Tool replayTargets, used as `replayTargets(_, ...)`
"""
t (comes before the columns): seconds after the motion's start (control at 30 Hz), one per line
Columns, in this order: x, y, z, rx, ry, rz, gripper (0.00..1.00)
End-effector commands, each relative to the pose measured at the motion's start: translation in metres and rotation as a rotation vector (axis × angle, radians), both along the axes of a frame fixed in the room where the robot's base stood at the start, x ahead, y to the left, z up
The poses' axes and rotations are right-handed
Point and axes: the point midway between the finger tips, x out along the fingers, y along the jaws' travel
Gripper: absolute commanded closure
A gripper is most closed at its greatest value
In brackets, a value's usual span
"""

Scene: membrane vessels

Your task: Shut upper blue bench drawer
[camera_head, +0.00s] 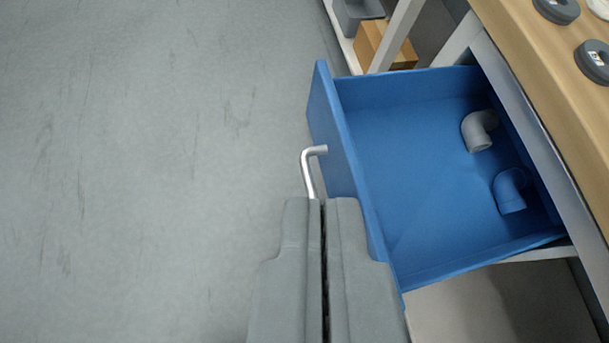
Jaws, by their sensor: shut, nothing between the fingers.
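The upper blue bench drawer (415,170) is pulled out from under the wooden bench top, at the right of the view. A grey pipe elbow (479,131) and a blue pipe elbow (510,191) lie inside it near the bench side. A silver bar handle (308,172) is on the drawer's front panel, and its lower end is hidden behind my gripper. My gripper (323,203) is shut and empty, with its fingertips at the handle and front panel. I cannot tell whether they touch.
The wooden bench top (545,75) runs along the right edge with dark grey rings (594,60) on it. A shelf with a cardboard box (384,46) and a grey bin (355,14) stands at the top. The grey floor (150,170) at the left is clear.

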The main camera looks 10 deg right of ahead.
Motion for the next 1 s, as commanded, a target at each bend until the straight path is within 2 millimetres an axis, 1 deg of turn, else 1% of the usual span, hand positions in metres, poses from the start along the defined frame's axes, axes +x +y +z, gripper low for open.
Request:
replayTargets(0.03,0.011,0.005,-0.013,-0.017,0.037,0.0,1.0)
replayTargets(0.2,0.039,0.018,-0.051,-0.081,0.144,-0.013,1.0)
replayTargets(0.37,0.063,0.03,-0.086,-0.149,0.231,-0.03,1.0)
replayTargets(0.4,0.069,0.033,-0.096,-0.168,0.253,-0.033,1.0)
replayTargets(0.6,0.094,0.048,-0.138,-0.263,0.337,-0.058,1.0)
replayTargets(0.7,0.104,0.055,-0.155,-0.303,0.364,-0.067,1.0)
replayTargets(0.8,0.11,0.058,-0.165,-0.33,0.38,-0.076,1.0)
replayTargets(1.0,0.115,0.06,-0.175,-0.349,0.39,-0.082,1.0)
